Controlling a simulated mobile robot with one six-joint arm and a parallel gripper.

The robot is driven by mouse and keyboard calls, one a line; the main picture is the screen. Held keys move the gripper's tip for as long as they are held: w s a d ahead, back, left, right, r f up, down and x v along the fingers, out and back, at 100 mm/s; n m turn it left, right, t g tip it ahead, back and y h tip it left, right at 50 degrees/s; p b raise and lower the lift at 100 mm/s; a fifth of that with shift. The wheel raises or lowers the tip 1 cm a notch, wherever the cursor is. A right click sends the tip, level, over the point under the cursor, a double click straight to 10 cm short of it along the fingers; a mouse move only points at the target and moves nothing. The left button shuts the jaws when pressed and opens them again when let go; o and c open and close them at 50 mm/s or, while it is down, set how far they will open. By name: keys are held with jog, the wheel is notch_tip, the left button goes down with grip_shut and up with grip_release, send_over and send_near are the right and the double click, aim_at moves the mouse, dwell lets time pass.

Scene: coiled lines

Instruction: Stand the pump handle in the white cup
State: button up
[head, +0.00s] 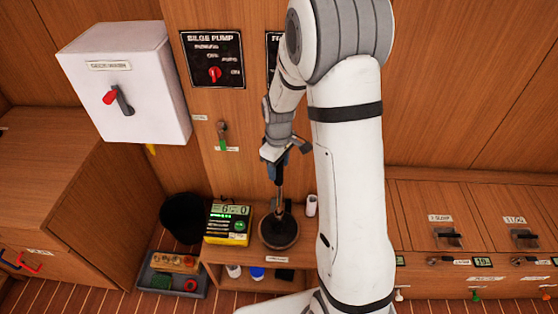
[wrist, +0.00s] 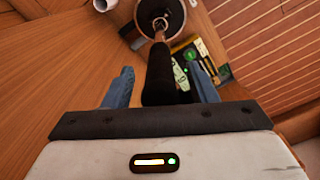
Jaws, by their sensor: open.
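The pump handle (head: 280,197) stands roughly upright, its lower end at a dark round base (head: 279,236) on the small wooden shelf. In the wrist view its black grip (wrist: 161,82) lies between the blue fingers, with a gap visible on each side. My gripper (head: 276,168) is open around the upper part of the handle; it also shows in the wrist view (wrist: 162,70). The white cup (head: 311,206) stands on the shelf just right of the base. It is partly cut off at the top of the wrist view (wrist: 103,5).
A yellow and black device (head: 229,223) with a green display stands left of the base. A black bin (head: 183,217) and a grey tray (head: 173,280) are farther left. A white switch box (head: 125,85) juts from the wall at upper left. My arm covers the area right of the cup.

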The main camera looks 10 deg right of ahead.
grip_shut()
dwell(0.5)
jog(key=shift+r, duration=0.15)
jog(key=shift+r+p, duration=2.9)
jog(key=shift+r, duration=1.25)
